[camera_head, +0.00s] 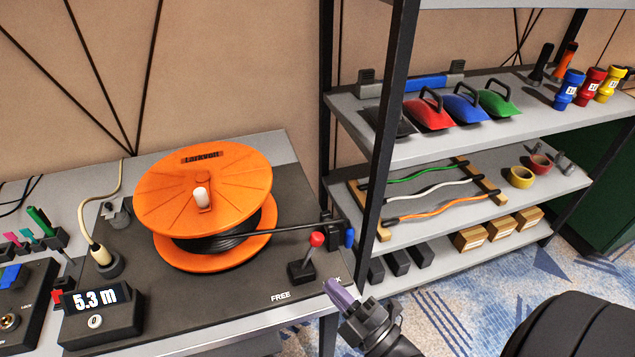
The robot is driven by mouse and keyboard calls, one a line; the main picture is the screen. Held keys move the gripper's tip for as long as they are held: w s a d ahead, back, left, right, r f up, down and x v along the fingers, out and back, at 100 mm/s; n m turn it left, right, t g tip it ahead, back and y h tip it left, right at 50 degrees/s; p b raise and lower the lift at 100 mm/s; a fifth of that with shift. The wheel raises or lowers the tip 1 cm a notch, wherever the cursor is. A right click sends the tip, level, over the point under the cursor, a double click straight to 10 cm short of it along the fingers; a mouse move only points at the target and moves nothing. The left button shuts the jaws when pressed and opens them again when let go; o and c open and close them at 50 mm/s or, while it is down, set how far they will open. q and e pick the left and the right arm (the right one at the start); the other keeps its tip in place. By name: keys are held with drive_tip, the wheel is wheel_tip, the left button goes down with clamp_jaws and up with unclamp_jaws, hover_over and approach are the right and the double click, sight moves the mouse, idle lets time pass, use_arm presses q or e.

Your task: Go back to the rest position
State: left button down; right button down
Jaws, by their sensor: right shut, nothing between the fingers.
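My right gripper (338,292) shows at the bottom, right of centre, with its arm coming in from the lower right. Its purple-grey fingers are together and hold nothing. It is just off the front right corner of the bench (225,338), below and right of a red-knobbed lever (316,240). I cannot tell its exact height against the bench edge. My left gripper is not in view.
An orange cable reel (235,185) and a display box reading 5.3 m (97,312) stand on the bench. A dark-posted shelf unit (540,140) with coloured tools, cables and boxes stands close on the right. Blue patterned floor (445,325) shows below.

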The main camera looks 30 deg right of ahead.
drive_tip(key=s+a+f+m+g+h, duration=0.1)
drive_tip(key=s+f+m+g, duration=0.35)
drive_tip(key=f, duration=0.65)
drive_tip(key=s+a+f+m+g+h, duration=0.15)
drive_tip(key=s+f+m+g, duration=0.35)
drive_tip(key=f, duration=0.6)
drive_tip(key=s+f+m+g, duration=0.1)
drive_tip(key=s+f+g, duration=0.2)
drive_tip(key=s, duration=0.3)
drive_tip(key=s+f+g, duration=0.3)
drive_tip(key=s+g, duration=0.1)
drive_tip(key=s, duration=0.2)
drive_tip(key=s+f+m+g+h, duration=0.1)
drive_tip(key=s+f+g, duration=0.2)
drive_tip(key=s, duration=0.3)
drive_tip(key=shift+s+d+m+g, duration=0.35)
drive_tip(key=shift+d, duration=0.1)
